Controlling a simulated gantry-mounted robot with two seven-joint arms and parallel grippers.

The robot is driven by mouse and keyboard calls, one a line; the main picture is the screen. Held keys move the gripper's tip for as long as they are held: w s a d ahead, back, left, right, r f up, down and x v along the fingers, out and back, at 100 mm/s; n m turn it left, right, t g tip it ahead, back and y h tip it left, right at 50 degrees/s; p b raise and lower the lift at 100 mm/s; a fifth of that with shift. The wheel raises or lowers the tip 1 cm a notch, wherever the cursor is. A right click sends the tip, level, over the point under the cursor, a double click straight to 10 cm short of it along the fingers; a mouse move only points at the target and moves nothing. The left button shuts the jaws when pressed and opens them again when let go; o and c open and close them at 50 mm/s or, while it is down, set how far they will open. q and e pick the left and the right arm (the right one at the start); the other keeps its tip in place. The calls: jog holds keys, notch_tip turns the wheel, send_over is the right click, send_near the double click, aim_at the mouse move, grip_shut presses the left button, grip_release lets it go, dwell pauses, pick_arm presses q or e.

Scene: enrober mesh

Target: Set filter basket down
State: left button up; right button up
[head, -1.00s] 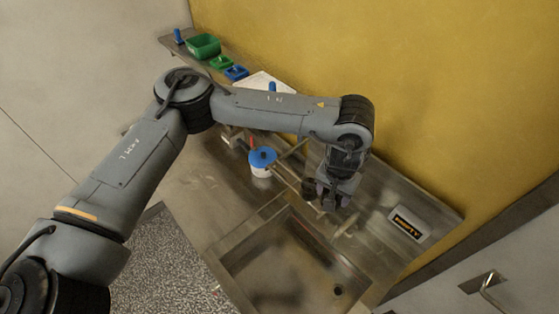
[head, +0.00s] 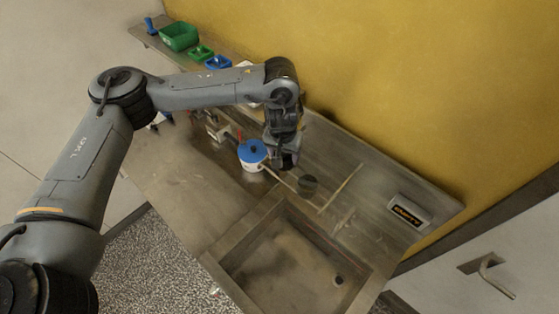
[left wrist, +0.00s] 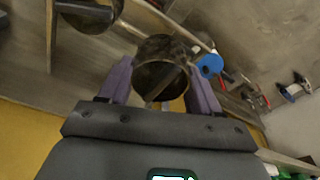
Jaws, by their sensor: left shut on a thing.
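The filter basket, a dark round metal cup (left wrist: 160,72), sits between the two purple fingers of my left gripper (left wrist: 160,95) in the left wrist view. The gripper is shut on it, and its open rim faces the camera. In the head view my left gripper (head: 285,164) hangs over the steel counter, just right of the blue-lidded white pot (head: 252,158). The basket is hidden or too dark to make out there. Whether it touches the counter cannot be told. My right gripper is not in view.
The sink (head: 290,260) lies in front. Green (head: 180,37) and blue (head: 218,62) bins stand at the far left end. A display box (head: 408,210) stands at the right.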

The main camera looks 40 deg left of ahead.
pick_arm(q)
jog(key=shift+s+a+f, duration=0.15)
jog(key=shift+a+f, duration=0.4)
jog(key=shift+a, duration=0.2)
notch_tip(320, 180, down, 4)
jog(key=shift+r+b, duration=0.25)
jog(key=shift+b, duration=0.2)
jog(key=shift+f, duration=0.2)
jog(key=shift+f, duration=0.1)
jog(key=o, duration=1.1)
jog(key=shift+c, duration=0.2)
jog(key=r, duration=0.3)
jog(key=r+p, duration=0.1)
jog(key=r, duration=0.2)
jog(key=s+r+p, duration=0.1)
jog(key=r, duration=0.3)
jog(key=shift+s+d, duration=0.1)
jog(key=shift+d, duration=0.15)
jog(key=shift+s+r, duration=0.2)
jog(key=shift+r, duration=0.85)
